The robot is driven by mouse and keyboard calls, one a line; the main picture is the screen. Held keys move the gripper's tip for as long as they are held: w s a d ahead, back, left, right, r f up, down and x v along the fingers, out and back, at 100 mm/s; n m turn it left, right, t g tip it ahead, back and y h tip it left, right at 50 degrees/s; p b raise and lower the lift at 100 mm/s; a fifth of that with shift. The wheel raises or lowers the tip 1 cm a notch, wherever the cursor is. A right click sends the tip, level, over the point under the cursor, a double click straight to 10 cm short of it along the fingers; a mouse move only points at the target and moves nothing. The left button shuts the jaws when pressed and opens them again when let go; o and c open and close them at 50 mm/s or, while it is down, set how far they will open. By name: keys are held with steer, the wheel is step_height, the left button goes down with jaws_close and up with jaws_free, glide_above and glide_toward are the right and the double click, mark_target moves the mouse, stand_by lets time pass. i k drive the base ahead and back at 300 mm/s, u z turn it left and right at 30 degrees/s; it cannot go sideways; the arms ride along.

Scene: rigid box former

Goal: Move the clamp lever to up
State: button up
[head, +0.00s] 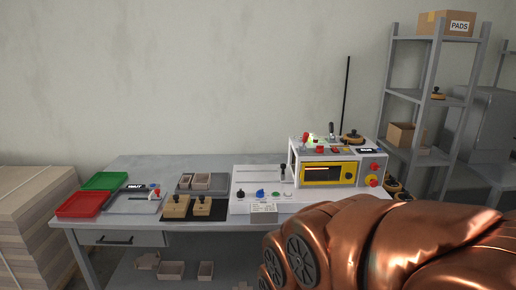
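The box former machine (296,178) is a white unit at the right end of the grey table, with a yellow-framed window (328,174). A red-knobbed lever (305,138) and a dark-handled lever (331,130) stand up on its top. Another lever with a black knob (283,169) stands at a slot on the white panel left of it. A small red-tipped lever (157,193) is at the left fixture. I cannot tell which one is the clamp lever. My copper-coloured arm fills the lower right foreground; my gripper is not in view.
Green (104,180) and red (80,204) trays lie at the table's left. Two tan blocks (177,206) stand on a black mat. Red buttons (373,181) are on the machine's right side. A grey shelf (411,155) stands at right, stacked boards (30,215) at left.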

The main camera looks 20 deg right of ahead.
mark_target(305, 137)
steer(key=u, duration=0.6)
steer(key=k, duration=0.85)
steer(key=u, duration=0.2)
steer(key=i, duration=1.8)
steer(key=z, duration=1.65)
steer(key=i, duration=1.1)
steer(key=z, duration=0.05)
steer(key=k, duration=0.45)
steer(key=u, duration=0.6)
steer(key=i, duration=0.5)
steer(key=u, duration=0.05)
